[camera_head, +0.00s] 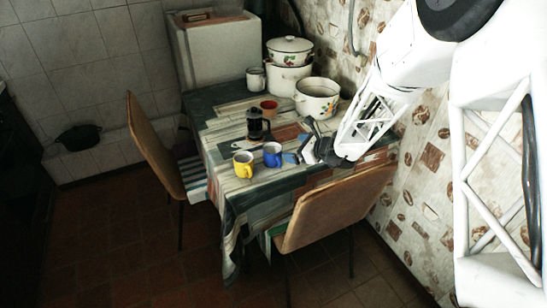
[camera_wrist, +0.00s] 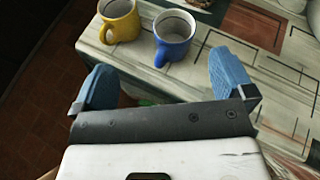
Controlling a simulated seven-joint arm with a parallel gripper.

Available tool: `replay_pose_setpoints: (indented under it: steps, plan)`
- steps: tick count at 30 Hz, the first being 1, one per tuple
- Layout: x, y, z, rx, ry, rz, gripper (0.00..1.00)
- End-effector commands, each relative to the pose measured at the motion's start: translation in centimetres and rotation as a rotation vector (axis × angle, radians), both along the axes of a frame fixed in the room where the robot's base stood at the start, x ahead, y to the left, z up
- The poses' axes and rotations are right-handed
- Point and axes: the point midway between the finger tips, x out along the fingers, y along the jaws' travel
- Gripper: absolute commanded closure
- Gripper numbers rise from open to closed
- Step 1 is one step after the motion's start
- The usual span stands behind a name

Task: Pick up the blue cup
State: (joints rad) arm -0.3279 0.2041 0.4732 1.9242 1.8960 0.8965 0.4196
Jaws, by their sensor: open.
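The blue cup (camera_head: 272,155) stands upright on the table near its front edge, just right of the yellow cup (camera_head: 243,164). In the wrist view the blue cup (camera_wrist: 174,36) stands beyond the fingertips, between their lines but nearer the right one, with its handle toward me. It looks empty. My gripper (camera_head: 308,143) is to the right of the blue cup in the head view, apart from it. In the wrist view my gripper (camera_wrist: 165,80) is open, its two blue finger pads wide apart with nothing between them.
The yellow cup (camera_wrist: 119,20) is close on the left. A French press (camera_head: 257,125), a red cup (camera_head: 269,107), a white mug (camera_head: 256,80) and enamel pots (camera_head: 317,99) stand farther back on the table (camera_head: 225,207). Chairs (camera_head: 333,208) stand at the table's sides.

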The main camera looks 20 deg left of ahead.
Motion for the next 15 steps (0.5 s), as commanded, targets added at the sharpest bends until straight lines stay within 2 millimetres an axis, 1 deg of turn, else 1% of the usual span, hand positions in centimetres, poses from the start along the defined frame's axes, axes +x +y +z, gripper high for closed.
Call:
replay_pose_setpoints:
  steps: [1, 3, 6, 10, 15]
  plan:
    - [0.6, 0.7, -1.3, 0.014, 0.025, -0.027, 0.00]
    - [1.3, 1.2, -2.6, 0.033, 0.056, -0.065, 0.00]
    - [1.9, 1.9, -4.0, 0.052, 0.088, -0.104, 0.00]
    - [2.4, 2.3, -4.9, 0.065, 0.109, -0.132, 0.00]
    - [2.5, 2.4, -5.2, 0.070, 0.116, -0.141, 0.00]
